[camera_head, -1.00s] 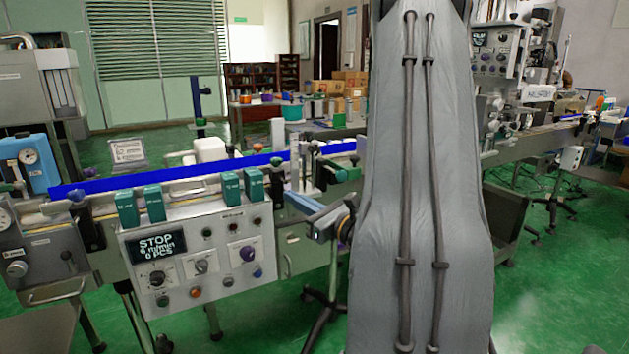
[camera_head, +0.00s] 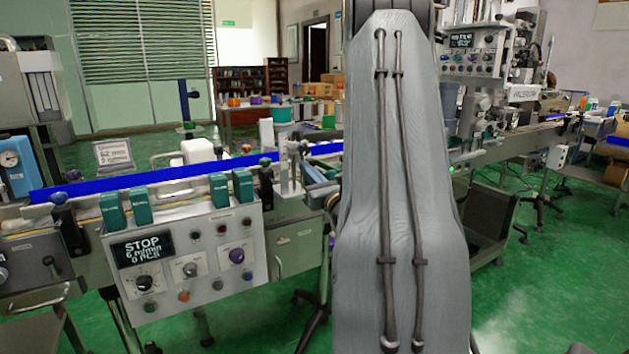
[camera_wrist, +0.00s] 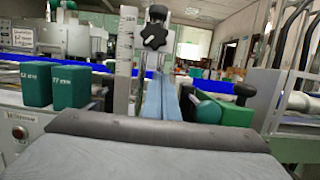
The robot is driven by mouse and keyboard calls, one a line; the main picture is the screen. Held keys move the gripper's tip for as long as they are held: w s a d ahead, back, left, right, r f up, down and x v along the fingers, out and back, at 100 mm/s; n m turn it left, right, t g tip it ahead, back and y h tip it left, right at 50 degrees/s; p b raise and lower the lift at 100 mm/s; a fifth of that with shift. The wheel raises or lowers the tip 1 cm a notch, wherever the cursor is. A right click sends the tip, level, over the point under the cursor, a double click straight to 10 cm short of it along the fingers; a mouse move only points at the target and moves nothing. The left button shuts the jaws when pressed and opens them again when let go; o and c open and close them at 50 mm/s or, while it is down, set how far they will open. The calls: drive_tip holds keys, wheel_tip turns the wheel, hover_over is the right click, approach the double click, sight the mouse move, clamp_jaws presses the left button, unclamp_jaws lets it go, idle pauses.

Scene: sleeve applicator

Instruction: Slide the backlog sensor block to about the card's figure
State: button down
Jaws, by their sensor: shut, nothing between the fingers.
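The conveyor line with a blue belt edge (camera_head: 150,182) runs across the left half of the head view; the blue edge also shows in the wrist view (camera_wrist: 90,64). A white card with print (camera_head: 115,154) stands behind it; its figure is too small to read. The wrist view shows an upright white scale (camera_wrist: 124,62), a black star knob (camera_wrist: 154,30) and a green block (camera_wrist: 235,113) with a dark knob. I cannot tell which part is the backlog sensor block.
A control panel (camera_head: 185,268) reading STOP, with knobs and buttons, hangs below the line. Green labelled blocks (camera_head: 112,211) stand along its top, and two show in the wrist view (camera_wrist: 72,88). Another machine (camera_head: 480,50) stands at right. Green floor (camera_head: 560,300) is clear at lower right.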

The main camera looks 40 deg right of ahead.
sight(295, 140)
drive_tip(key=shift+s+r, duration=0.1)
drive_tip(key=shift+r, duration=1.2)
drive_tip(key=shift+r, duration=0.1)
